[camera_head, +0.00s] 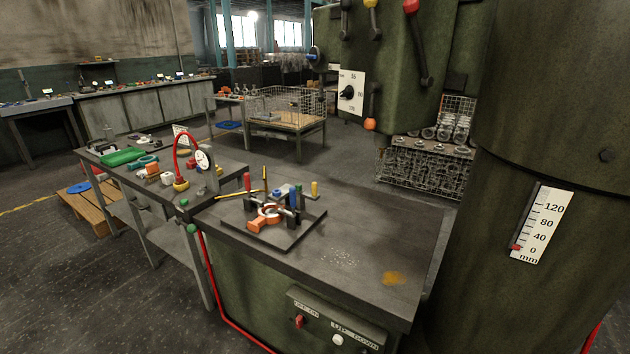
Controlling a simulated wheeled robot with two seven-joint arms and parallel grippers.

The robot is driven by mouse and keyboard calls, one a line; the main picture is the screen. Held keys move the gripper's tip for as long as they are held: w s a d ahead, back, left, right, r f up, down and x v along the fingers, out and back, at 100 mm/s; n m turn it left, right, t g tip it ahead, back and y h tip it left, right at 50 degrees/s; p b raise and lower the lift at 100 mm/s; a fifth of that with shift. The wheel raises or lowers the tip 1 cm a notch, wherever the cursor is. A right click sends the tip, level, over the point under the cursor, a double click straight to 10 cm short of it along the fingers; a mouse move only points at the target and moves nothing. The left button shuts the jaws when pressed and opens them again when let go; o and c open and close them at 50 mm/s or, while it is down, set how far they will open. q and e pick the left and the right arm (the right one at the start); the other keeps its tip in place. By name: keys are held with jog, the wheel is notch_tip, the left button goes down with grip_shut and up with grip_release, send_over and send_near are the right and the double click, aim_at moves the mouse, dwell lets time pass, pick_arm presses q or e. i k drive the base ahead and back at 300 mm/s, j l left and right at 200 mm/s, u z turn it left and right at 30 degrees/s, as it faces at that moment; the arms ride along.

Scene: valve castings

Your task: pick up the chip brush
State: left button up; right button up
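I cannot make out the chip brush for certain. A thin yellow stick-like thing (241,194) lies at the back left of the machine table (352,233), behind the dark fixture plate (287,236); it may be the brush, but it is too small to tell. The fixture holds an orange casting (266,217), with red, blue and yellow upright handles around it. Neither of my grippers shows in this view.
A workbench (230,174) at the left carries a green item (122,156), a dial gauge (203,159) and small parts. A thick green column (560,100) stands at the right. Wire baskets (425,170) stand behind.

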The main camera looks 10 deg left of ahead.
aim_at(154, 171)
jog(key=u, duration=1.4)
